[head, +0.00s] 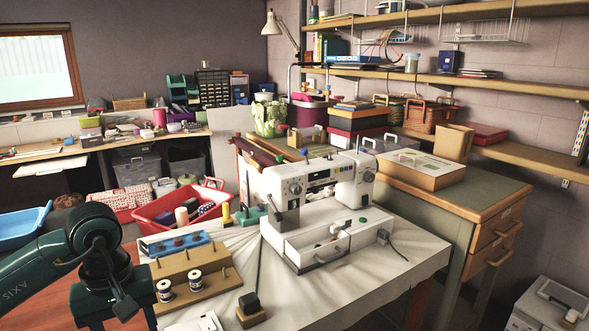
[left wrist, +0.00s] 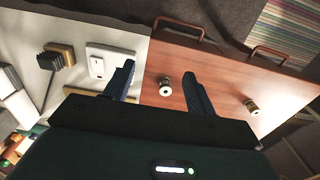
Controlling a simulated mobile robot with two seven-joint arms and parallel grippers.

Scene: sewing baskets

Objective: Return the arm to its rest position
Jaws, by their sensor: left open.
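My left arm comes in at the lower left of the head view, bent with its dark green wrist pointing down; its fingertips cannot be made out there. In the left wrist view my left gripper (left wrist: 160,74) is open, its two dark blue fingers apart with nothing held. A small spool (left wrist: 165,86) appears between the fingers, apart from them, on a reddish wooden surface (left wrist: 222,82). A second spool (left wrist: 251,107) stands further right. My right gripper is out of view.
A sewing machine (head: 318,190) stands on the white-topped table (head: 398,262). A wooden spool rack (head: 215,270) with two spools and a blue tray (head: 178,245) lie near my arm. A red basket (head: 160,207) is behind. The reddish wooden top at lower left looks mostly clear.

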